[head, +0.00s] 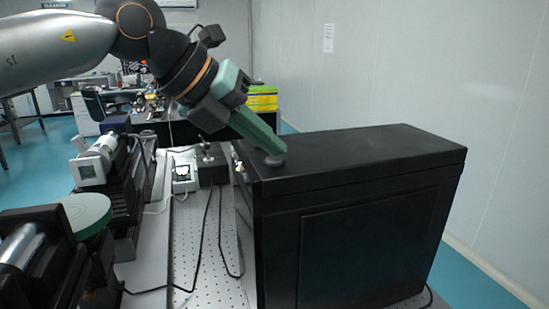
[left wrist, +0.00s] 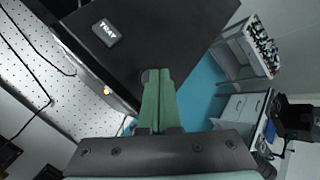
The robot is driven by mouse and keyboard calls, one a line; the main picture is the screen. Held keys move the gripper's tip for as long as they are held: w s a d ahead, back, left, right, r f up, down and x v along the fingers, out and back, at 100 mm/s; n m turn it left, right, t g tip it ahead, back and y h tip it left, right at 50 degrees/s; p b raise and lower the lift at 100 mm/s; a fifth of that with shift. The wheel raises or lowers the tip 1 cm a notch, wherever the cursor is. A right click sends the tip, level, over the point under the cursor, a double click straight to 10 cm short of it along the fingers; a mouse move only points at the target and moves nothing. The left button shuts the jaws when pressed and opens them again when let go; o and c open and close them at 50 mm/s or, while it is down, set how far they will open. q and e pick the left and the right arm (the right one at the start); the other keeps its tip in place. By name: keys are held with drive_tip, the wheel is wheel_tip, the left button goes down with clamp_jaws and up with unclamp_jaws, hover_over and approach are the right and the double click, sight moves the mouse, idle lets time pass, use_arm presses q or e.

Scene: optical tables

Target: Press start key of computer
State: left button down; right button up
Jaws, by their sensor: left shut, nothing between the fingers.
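The computer is a large black box (head: 385,165), and its top also shows in the left wrist view (left wrist: 155,30). My left gripper (head: 272,152) comes down at a slant with its green fingers closed together and empty. Its tips are at the near left part of the box top, at a small dark round piece (head: 275,161) that looks like the start key. In the left wrist view the fingertips (left wrist: 158,76) overlap this round piece, which is partly hidden. I cannot tell whether it is pressed down. My right gripper is not in view.
A perforated optical table (head: 205,250) with cables lies left of the box. Black instruments (head: 125,190) and a green disc (head: 85,213) stand farther left. The wall is at the right.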

sight(268, 161)
use_arm(q)
drive_tip(key=shift+f, duration=0.1)
idle(0.3)
drive_tip(key=shift+r+p, duration=0.5)
drive_tip(key=shift+r, duration=0.35)
drive_tip(key=shift+r, duration=0.1)
wheel_tip(268, 161, up, 5)
drive_tip(key=p, duration=0.3)
drive_tip(key=shift+p, duration=0.35)
idle(0.5)
